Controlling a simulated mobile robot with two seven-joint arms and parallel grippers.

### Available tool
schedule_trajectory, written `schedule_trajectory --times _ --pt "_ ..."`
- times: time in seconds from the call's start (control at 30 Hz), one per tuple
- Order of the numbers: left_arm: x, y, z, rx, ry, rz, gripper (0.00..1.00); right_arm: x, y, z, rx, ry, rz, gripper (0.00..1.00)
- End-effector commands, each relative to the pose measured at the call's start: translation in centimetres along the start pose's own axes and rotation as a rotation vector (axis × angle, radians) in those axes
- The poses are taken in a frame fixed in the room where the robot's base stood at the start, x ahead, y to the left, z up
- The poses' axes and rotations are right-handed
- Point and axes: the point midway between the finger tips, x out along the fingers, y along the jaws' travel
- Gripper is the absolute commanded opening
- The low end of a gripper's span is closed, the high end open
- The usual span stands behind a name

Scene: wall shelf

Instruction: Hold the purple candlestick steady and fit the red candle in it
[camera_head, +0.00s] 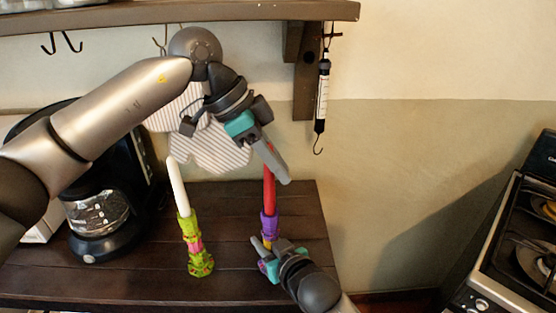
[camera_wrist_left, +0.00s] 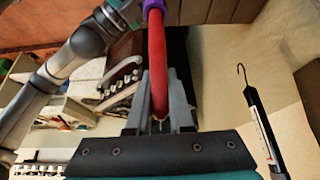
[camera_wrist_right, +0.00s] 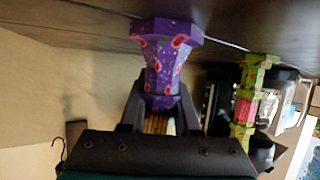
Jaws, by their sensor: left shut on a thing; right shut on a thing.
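The red candle (camera_head: 269,192) is upright, its lower end at the top of the purple candlestick (camera_head: 268,226) on the dark wooden table. My left gripper (camera_head: 277,165) is shut on the upper part of the red candle. In the left wrist view the candle (camera_wrist_left: 157,60) runs from between the fingers to the purple candlestick (camera_wrist_left: 153,5). I cannot tell how deep the candle sits. My right gripper (camera_head: 266,252) is shut on the candlestick low down. In the right wrist view the candlestick's flared base (camera_wrist_right: 166,45) shows, with red spots; its other end is hidden between the fingers.
A green and pink candlestick (camera_head: 194,243) with a white candle (camera_head: 177,186) stands to the left. A coffee maker (camera_head: 97,215) is further left. A shelf (camera_head: 180,12) with hooks and a hanging spring scale (camera_head: 322,95) is above. A stove (camera_head: 510,250) is at right.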

Motion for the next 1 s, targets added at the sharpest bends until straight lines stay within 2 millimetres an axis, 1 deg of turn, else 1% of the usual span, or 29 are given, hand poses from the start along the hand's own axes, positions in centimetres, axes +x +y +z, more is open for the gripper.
schedule_trajectory --times 0.77,0.8,1.0 --pt "1.7 0.0 1.1 0.000 -0.001 0.001 0.00 0.0 0.0 0.1 0.000 -0.002 0.000 0.00" --pt "1.7 0.0 1.0 0.000 -0.001 0.000 0.24 0.0 0.0 0.1 0.000 -0.002 0.000 0.00" --pt "1.6 0.0 1.0 0.000 0.000 0.000 0.47 0.0 0.0 0.1 0.000 -0.002 0.000 0.00"
